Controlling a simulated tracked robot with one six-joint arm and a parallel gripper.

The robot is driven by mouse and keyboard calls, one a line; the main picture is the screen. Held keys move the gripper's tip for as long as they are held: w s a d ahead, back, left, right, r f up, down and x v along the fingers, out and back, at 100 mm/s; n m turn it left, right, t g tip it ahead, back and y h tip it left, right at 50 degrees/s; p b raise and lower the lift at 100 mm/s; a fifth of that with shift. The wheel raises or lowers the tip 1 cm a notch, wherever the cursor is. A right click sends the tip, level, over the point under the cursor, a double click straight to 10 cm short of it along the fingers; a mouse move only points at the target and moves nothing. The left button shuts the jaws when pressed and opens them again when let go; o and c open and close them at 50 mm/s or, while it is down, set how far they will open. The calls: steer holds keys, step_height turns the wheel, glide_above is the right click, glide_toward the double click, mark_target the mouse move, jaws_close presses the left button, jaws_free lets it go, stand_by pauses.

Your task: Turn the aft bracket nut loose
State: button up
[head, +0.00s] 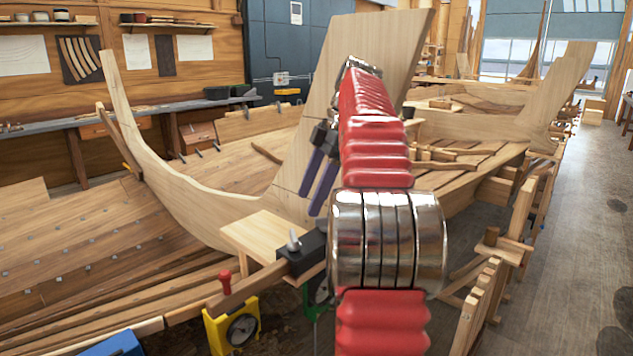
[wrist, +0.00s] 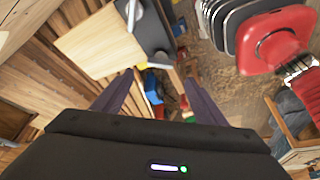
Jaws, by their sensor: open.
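A small silver nut with a wing-like top (head: 293,240) stands on a dark bracket block (head: 305,258) at the edge of a light wooden board (head: 262,238). In the wrist view the nut (wrist: 130,12) is at the top edge, partly cut off, on the black bracket (wrist: 153,32) beside the board (wrist: 95,45). My gripper (head: 311,204) has purple fingers pointing down, above and slightly right of the nut in the head view. In the wrist view my gripper (wrist: 160,82) is open and empty, with the nut apart from both fingers. My red and chrome arm hides part of the area right of the bracket.
A tall wooden post (head: 360,60) rises behind the gripper. A curved timber (head: 160,180) runs along the left. Below the bracket are a yellow device with a dial (head: 235,325), a green stand (head: 316,305) and a blue object (head: 115,345). The floor at right (head: 570,230) is mostly clear.

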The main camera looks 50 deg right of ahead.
steer(key=shift+v, duration=1.35)
steer(key=a+f+m+h, duration=0.1)
steer(key=a+f+m, duration=0.15)
steer(key=a, duration=0.85)
steer(key=a+f+m+h, duration=0.2)
steer(key=a+m, duration=0.2)
steer(key=a, duration=0.6)
steer(key=s+a+f+m+t+h, duration=0.1)
steer(key=s+a+f+m+t, duration=0.2)
steer(key=s+a+f, duration=1)
step_height(320, 180, down, 4)
steer(key=shift+s+a+r+m, duration=0.15)
steer(key=shift+s+a+m, duration=0.2)
steer(key=shift+a+m, duration=0.6)
